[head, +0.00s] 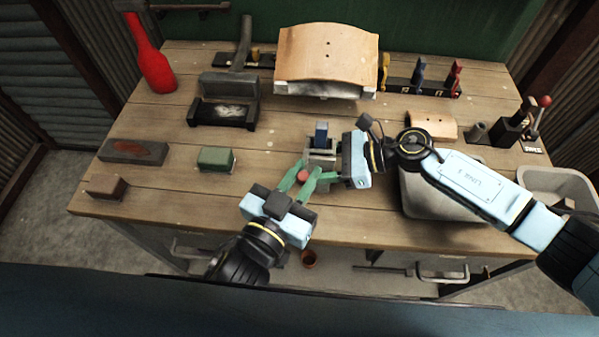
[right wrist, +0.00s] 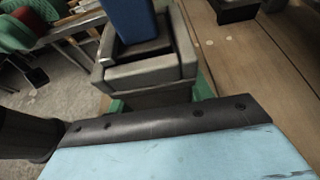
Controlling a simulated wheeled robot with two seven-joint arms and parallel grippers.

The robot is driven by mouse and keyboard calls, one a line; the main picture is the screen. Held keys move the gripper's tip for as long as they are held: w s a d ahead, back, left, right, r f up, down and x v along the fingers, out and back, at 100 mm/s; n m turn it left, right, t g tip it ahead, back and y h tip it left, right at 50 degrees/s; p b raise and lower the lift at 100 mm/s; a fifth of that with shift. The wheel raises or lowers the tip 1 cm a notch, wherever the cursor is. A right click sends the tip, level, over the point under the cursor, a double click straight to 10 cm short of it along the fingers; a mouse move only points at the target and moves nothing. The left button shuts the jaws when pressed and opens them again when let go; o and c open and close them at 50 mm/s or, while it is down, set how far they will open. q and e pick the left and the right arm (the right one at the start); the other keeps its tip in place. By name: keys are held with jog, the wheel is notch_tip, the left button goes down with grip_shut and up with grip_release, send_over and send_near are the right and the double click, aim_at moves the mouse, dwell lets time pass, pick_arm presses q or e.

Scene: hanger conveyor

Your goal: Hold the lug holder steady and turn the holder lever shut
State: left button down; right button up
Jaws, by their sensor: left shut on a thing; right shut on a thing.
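The lug holder (head: 318,157) is a small grey block on the bench near its front edge, with a blue lug (head: 321,130) upright in it. The holder (right wrist: 150,72) and blue lug (right wrist: 132,18) also show close up in the right wrist view. My right gripper (head: 335,165) reaches in from the right and is shut on the holder; its fingers are mostly hidden. The holder lever shows a red knob (head: 302,176) in front of the holder; its shaft is hidden. My left gripper (head: 302,172) has its green fingers either side of the knob, shut on the lever.
A green block (head: 216,159) and a brown-topped block (head: 134,150) lie to the left. A curved wooden piece (head: 327,58) on a stand is behind the holder. A grey bin (head: 440,195) sits under my right arm. Bare bench lies left of the holder.

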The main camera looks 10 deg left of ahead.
pick_arm(q)
jog(key=shift+y, duration=0.3)
jog(key=c, duration=1.3)
grip_release()
jog(key=shift+c, duration=0.2)
jog(key=v, duration=1.2)
jog(key=shift+f, duration=0.1)
pick_arm(e)
jog(key=o, duration=1.3)
jog(key=shift+d, duration=0.1)
